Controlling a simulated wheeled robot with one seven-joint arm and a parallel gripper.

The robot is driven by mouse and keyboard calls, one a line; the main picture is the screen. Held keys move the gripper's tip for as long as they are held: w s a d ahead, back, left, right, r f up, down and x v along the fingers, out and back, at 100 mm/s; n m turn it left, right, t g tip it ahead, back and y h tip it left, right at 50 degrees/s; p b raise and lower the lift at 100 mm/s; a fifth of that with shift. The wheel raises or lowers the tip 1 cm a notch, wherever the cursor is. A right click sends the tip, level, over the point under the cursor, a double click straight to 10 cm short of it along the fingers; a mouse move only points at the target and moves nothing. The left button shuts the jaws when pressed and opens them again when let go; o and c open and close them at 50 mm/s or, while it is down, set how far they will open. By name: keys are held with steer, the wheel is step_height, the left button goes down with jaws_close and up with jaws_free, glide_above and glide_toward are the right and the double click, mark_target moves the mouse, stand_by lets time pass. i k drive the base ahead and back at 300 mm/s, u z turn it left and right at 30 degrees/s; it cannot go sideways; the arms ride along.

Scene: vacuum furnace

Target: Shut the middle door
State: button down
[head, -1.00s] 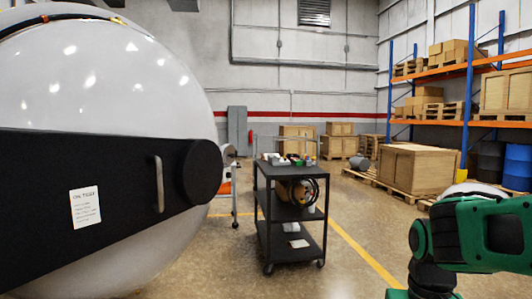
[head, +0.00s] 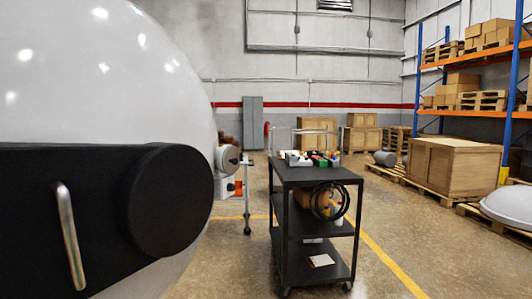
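A large white domed door (head: 120,60) fills the left side of the head view, very close to me. A black bar (head: 30,190) crosses it, ending in a round black disc (head: 170,200). A metal handle (head: 69,235) stands on the bar, slightly tilted. Only part of the door shows, so I cannot tell how far open it is. My gripper is not in this view.
A black cart (head: 315,185) with several small items on top stands ahead, right of the dome. Wooden crates (head: 455,165) and a blue-orange rack (head: 475,60) are at the right. Open floor (head: 390,235) lies right of the cart, with a grey dome (head: 510,206) at the far right.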

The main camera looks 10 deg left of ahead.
mark_target(112, 172)
steer(key=u, duration=0.2)
steer(key=i, duration=1.1)
steer(key=u, duration=0.95)
steer(key=i, duration=0.65)
steer(key=u, duration=0.45)
